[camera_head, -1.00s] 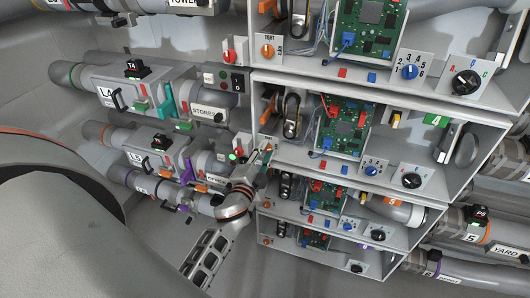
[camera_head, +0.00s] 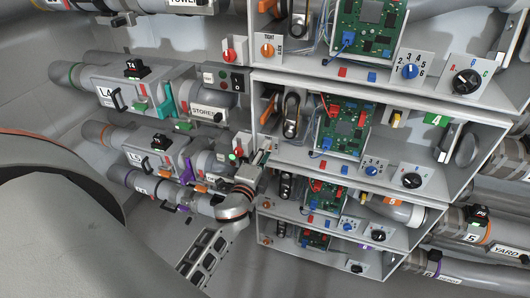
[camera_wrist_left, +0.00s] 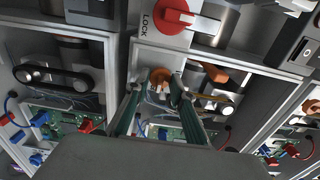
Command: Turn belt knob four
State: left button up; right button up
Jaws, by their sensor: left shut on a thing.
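Belt knob four is a small orange knob (camera_wrist_left: 160,77) on the lower left strip of the box with the green 4 label (camera_head: 436,120). In the left wrist view, the knob sits between the fingertips of my left gripper (camera_wrist_left: 157,82), one finger on each side. My left gripper (camera_head: 260,158) is shut on this knob. In the head view, the gripper covers the knob. My right gripper is not in view.
A red LOCK knob (camera_wrist_left: 172,15) is close by in the wrist view. Another orange TIGHT knob (camera_head: 267,50) sits on the box above. Pipes with blowers (camera_head: 165,155) crowd the left side. Box dividers (camera_head: 390,95) run close above the gripper.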

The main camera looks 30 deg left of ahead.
pick_arm(q)
jog(key=o, duration=0.8)
jog(key=shift+s, duration=0.1)
jog(key=v, duration=0.7)
jog(key=shift+s, duration=0.2)
jog(key=s+d+f+n+g+h, duration=0.3)
jog(key=s+d+f+n, duration=0.2)
jog(key=s+d+f, duration=0.2)
jog(key=s+d+f+n+g+h, duration=0.3)
jog(key=s+d+f+n, duration=0.3)
jog(key=s+d+f, duration=0.2)
notch_tip(320, 180, down, 5)
jog(key=shift+s+r+g+h, duration=0.25)
jog(key=shift+s+h, duration=0.35)
jog(key=shift+s, duration=0.55)
